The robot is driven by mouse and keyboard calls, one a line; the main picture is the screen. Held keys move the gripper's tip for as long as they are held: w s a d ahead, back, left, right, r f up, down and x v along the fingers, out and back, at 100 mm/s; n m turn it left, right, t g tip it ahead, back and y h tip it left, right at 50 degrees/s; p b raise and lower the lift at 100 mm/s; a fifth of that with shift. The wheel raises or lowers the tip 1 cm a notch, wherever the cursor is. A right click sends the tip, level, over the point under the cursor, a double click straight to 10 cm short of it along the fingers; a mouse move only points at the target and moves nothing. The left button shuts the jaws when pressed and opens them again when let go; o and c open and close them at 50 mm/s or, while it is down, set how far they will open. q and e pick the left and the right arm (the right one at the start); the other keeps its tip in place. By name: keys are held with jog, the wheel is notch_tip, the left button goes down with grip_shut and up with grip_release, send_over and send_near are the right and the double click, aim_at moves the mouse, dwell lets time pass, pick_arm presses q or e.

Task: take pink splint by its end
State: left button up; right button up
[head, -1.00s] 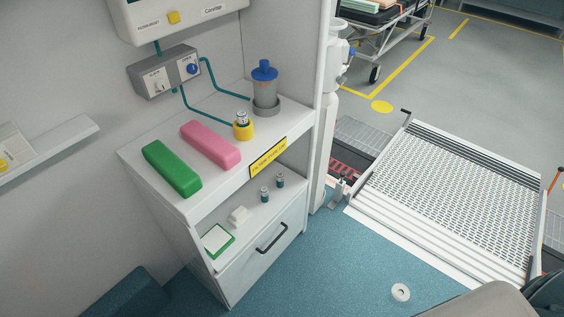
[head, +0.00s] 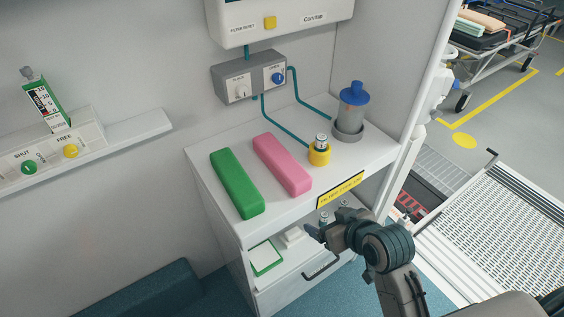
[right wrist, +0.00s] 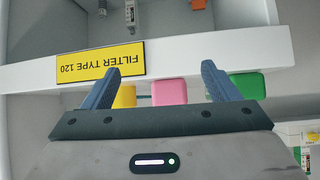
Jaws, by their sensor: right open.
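The pink splint (head: 282,165) lies flat on the white cabinet top, with its near end toward the front edge. A green splint (head: 237,183) lies beside it on the left, apart from it. My right gripper (head: 311,232) is in front of the cabinet, below the top's front edge and apart from the pink splint. In the right wrist view my right gripper (right wrist: 160,84) is open and empty, and the end of the pink splint (right wrist: 169,92) shows between its fingers beyond the edge. My left gripper is not in view.
A yellow-ringed vial (head: 319,152) and a blue-capped canister (head: 351,112) stand right of the splints. A yellow label (head: 340,190) is on the front edge. The open shelf below holds a green-edged pad (head: 266,258). A wall control box (head: 250,80) with hoses is behind.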

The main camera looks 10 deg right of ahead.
aim_at(293, 170)
jog(key=w+a+r+t, duration=0.1)
jog(key=w+r, duration=0.1)
jog(key=w, duration=0.1)
jog(key=w+a+r+t+y, duration=0.1)
jog(key=w+r, duration=0.1)
jog(key=w, duration=0.1)
jog(key=w+a+r+t, duration=0.1)
jog(key=w+r, duration=0.1)
jog(key=w, duration=0.2)
jog(key=shift+a+n+y+p, duration=0.3)
jog(key=shift+a+n+y, duration=0.05)
jog(key=shift+n+y, duration=0.05)
jog(key=shift+w+a+f, duration=0.15)
jog(key=shift+w+f, duration=0.15)
jog(key=shift+w, duration=0.2)
jog(key=p+x, duration=0.1)
jog(key=x, duration=0.3)
jog(key=shift+f, duration=0.3)
jog(key=shift+w+f, duration=0.2)
jog(key=shift+w, duration=0.2)
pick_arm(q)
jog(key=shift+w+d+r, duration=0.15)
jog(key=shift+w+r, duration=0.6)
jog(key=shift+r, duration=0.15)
pick_arm(e)
jog(key=c, duration=1.1)
jog(key=shift+c, duration=0.2)
